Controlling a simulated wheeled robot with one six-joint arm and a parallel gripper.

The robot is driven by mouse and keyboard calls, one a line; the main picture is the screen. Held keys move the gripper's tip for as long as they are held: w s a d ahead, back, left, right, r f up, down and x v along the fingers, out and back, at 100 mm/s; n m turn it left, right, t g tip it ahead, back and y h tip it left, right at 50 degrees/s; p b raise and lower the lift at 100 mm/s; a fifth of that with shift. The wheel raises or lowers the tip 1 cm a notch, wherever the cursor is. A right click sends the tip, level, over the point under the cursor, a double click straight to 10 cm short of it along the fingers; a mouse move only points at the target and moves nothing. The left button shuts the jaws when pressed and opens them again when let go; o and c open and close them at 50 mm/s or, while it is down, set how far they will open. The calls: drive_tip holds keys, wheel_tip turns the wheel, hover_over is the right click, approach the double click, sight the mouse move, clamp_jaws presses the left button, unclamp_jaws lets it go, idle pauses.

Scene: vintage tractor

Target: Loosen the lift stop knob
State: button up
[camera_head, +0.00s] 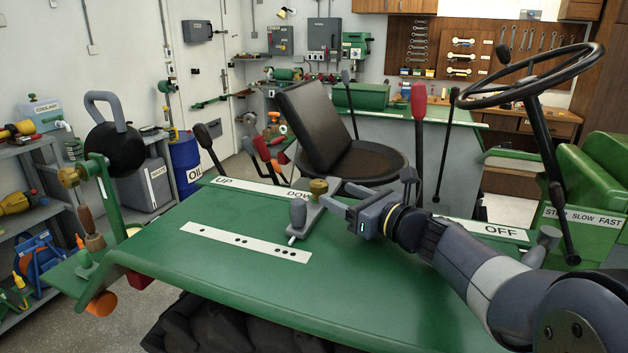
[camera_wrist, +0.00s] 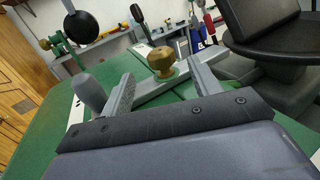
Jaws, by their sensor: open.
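A brass knob (camera_head: 318,187), which looks like the lift stop knob, stands on a grey metal bracket on the green tractor deck (camera_head: 330,280). A grey rounded handle (camera_head: 298,212) rises at the bracket's near end, by a white plate with holes (camera_head: 245,243). My gripper (camera_head: 327,194) is open at the knob's right, its fingers pointing left toward it. In the wrist view the brass knob (camera_wrist: 162,62) appears in the gap between the fingertips, at or just beyond them. I cannot tell whether either finger touches it. The grey handle (camera_wrist: 90,95) is outside the left finger.
A black seat (camera_head: 350,165) stands behind the deck. A red-topped lever (camera_head: 418,105) and the steering wheel (camera_head: 530,75) rise behind my arm. A black round weight with a grey handle (camera_head: 113,148) is at the deck's left end. The front of the deck is clear.

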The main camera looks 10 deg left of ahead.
sight(311, 185)
drive_tip(key=p+x, duration=0.2)
drive_tip(key=x, duration=0.7)
drive_tip(key=shift+c, duration=0.2)
drive_tip(key=c, duration=1)
drive_tip(key=shift+o, duration=0.2)
drive_tip(key=shift+g+p, duration=0.3)
drive_tip(key=shift+g, duration=0.1)
drive_tip(key=n+g+y+p, duration=0.1)
drive_tip(key=g, duration=0.1)
drive_tip(key=n+g+y+p, duration=0.1)
drive_tip(key=n+g+p, duration=0.1)
drive_tip(key=shift+s+a+r+n+g, duration=0.1)
drive_tip(key=shift+n+g, duration=0.2)
drive_tip(key=n+g+p, duration=0.1)
drive_tip(key=g, duration=0.1)
drive_tip(key=n+g+p, duration=0.1)
drive_tip(key=g, duration=0.1)
drive_tip(key=n+g+y+p, duration=0.1)
drive_tip(key=shift+s+n+g+p, duration=0.3)
drive_tip(key=shift+s+n+g, duration=0.05)
drive_tip(key=shift+n+g, duration=0.05)
drive_tip(key=shift+f, duration=0.2)
